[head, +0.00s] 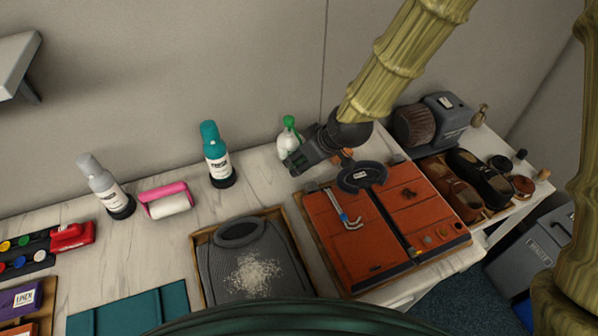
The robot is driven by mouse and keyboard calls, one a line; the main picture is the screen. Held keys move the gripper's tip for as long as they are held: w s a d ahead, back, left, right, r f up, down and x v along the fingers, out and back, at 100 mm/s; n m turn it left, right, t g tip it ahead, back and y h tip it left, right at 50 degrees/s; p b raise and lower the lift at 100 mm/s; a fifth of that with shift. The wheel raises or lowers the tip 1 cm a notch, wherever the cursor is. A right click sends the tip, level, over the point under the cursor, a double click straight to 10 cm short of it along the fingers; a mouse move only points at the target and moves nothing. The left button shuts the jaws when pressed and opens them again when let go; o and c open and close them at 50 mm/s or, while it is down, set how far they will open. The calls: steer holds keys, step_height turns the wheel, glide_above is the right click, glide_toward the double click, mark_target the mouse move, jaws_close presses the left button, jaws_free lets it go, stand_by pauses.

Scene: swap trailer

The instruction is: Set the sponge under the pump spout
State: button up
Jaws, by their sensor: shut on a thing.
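My gripper (293,164) is low over the back of the counter, tilted to the left, at the front right of a white bottle with a green top (289,136). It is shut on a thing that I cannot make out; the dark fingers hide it. I cannot tell whether the fingers touch the bottle. I cannot make out a sponge for certain. A small brass-coloured item with a narrow top (480,115) at the back right looks like a pump, but its spout is too small to tell.
Shoes (480,178) and a grey machine (445,118) are right.

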steer(key=shift+a+f, duration=0.1)
steer(key=shift+a, duration=0.05)
steer(key=shift+f+b, duration=1.45)
steer(key=shift+f, duration=0.3)
steer(key=o, duration=0.9)
steer(key=shift+f, duration=0.1)
steer(key=shift+s+d+r, duration=0.15)
steer(key=shift+d+r, duration=0.15)
steer(key=shift+r, duration=0.25)
steer(key=shift+b+v, duration=0.5)
steer(key=shift+v, duration=5.05)
